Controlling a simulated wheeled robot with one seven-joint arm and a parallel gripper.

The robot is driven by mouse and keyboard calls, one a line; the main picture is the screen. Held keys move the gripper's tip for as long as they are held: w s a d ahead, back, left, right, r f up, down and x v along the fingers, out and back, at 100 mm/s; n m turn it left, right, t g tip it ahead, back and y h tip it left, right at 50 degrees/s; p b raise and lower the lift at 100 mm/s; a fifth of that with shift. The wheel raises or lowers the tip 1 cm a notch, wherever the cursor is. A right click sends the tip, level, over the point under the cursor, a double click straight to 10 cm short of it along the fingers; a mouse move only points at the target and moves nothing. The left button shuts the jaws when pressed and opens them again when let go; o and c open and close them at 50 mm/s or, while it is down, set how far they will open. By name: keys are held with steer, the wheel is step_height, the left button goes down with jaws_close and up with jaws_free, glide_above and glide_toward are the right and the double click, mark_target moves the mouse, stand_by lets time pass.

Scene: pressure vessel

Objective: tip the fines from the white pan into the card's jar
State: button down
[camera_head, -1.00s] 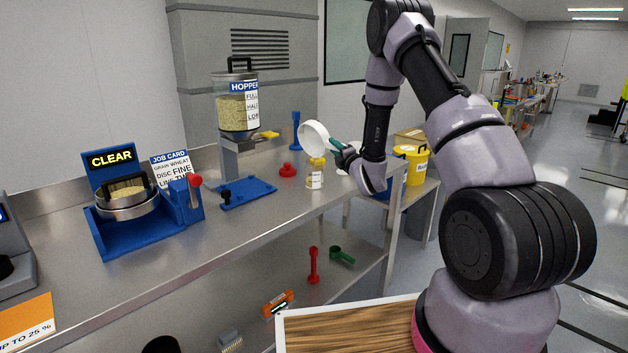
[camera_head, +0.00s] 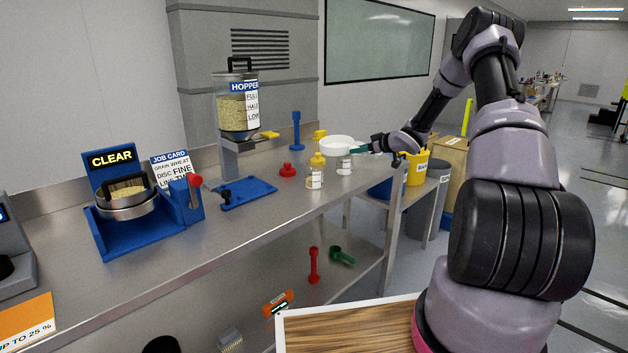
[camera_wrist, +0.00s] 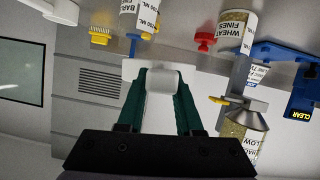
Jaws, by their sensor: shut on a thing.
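The jar labelled WHEAT FINES (camera_wrist: 236,32) matches the grain on the job card (camera_head: 172,168). It appears to be the front jar (camera_head: 315,179) in the head view, left of and below the pan. Another jar (camera_head: 344,164), apparently the one labelled BAR... (camera_wrist: 139,17), stands below the pan.
A red knobbed piece (camera_head: 287,171) and a blue plate (camera_head: 248,192) lie left of the jars. The hopper (camera_head: 237,110) stands behind. A yellow piece (camera_head: 317,160) is close behind the front jar. A yellow bin (camera_head: 416,168) is beyond the bench's right end.

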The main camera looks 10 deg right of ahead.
steer(key=shift+w+d+f+m+g, duration=0.2)
steer(key=shift+w+d+m+g, duration=0.1)
steer(key=shift+w+d+m, duration=0.15)
steer(key=shift+s, duration=0.1)
steer(key=shift+r, duration=1.5)
